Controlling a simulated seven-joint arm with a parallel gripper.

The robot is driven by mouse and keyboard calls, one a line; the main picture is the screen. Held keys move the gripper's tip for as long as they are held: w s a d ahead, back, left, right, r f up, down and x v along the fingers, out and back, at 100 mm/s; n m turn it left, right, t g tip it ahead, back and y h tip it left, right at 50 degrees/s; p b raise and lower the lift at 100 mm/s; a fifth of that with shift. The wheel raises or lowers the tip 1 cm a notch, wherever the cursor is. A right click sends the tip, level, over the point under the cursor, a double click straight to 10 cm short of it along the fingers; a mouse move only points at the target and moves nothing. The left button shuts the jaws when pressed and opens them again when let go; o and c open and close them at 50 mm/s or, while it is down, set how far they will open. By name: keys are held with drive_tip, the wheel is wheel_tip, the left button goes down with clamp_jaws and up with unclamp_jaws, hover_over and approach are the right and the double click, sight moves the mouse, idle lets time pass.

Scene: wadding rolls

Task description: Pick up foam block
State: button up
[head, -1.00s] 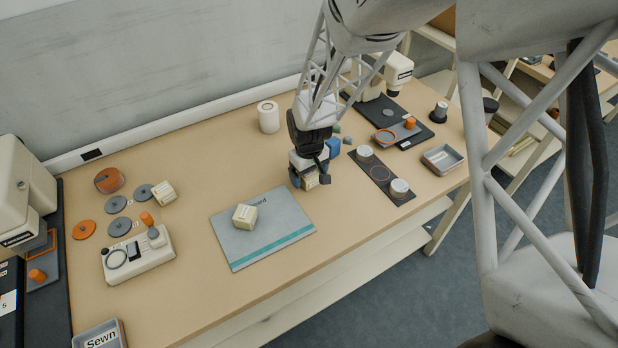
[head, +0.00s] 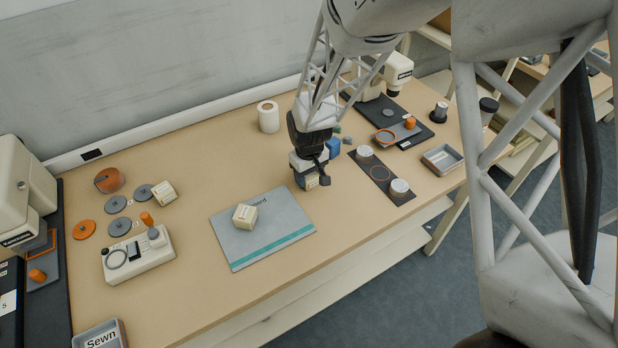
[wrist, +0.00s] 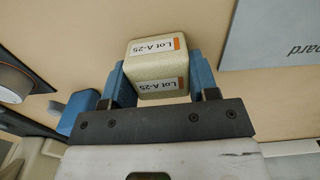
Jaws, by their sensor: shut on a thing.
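A cream foam block (wrist: 157,70) with "Lot A-25" labels and orange stripes sits between the two blue fingers of my gripper (wrist: 160,84) in the wrist view. The fingers are shut on its two sides. In the head view my gripper (head: 312,181) points down over the right-middle of the table, and only a small part of the held block shows between the fingers. I cannot tell whether the block is clear of the tabletop. A similar block (head: 245,217) lies on the grey board (head: 275,242), and another (head: 163,193) lies further left on the table.
A dark strip with white round pieces (head: 399,188) lies right of my gripper. Blue pieces (head: 333,147) lie close behind it. A white roll (head: 268,117) stands behind to the left. A grey tray (head: 442,159) is at the right. The table between gripper and board is clear.

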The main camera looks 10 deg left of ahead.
sight(310, 175)
drive_tip(key=shift+r, duration=0.2)
drive_tip(key=shift+r, duration=0.55)
drive_tip(key=shift+s+d+r, duration=0.15)
drive_tip(key=shift+s+r, duration=0.05)
drive_tip(key=shift+r, duration=0.35)
drive_tip(key=shift+s+d+r, duration=0.1)
drive_tip(key=shift+s+r, duration=0.05)
drive_tip(key=shift+r, duration=0.4)
drive_tip(key=s+d, duration=0.2)
drive_tip(key=s, duration=0.2)
drive_tip(key=s+d+r, duration=0.1)
drive_tip(key=s+d, duration=0.2)
drive_tip(key=s, duration=0.1)
drive_tip(key=s+d, duration=0.2)
drive_tip(key=s, duration=0.3)
drive_tip(key=shift+d+r, duration=0.15)
drive_tip(key=shift+d, duration=0.25)
drive_tip(key=shift+s, duration=0.1)
drive_tip(key=shift+m, duration=0.3)
drive_tip(key=shift+s+a+r, duration=0.15)
drive_tip(key=shift+s+a, duration=0.1)
drive_tip(key=shift+s, duration=2.15)
drive_tip(key=shift+s+a+r, duration=0.1)
drive_tip(key=shift+s+a, duration=0.2)
drive_tip(key=shift+s, duration=2.15)
drive_tip(key=shift+s+a+r, duration=0.15)
drive_tip(key=shift+s+a, duration=0.1)
drive_tip(key=shift+s, duration=2.15)
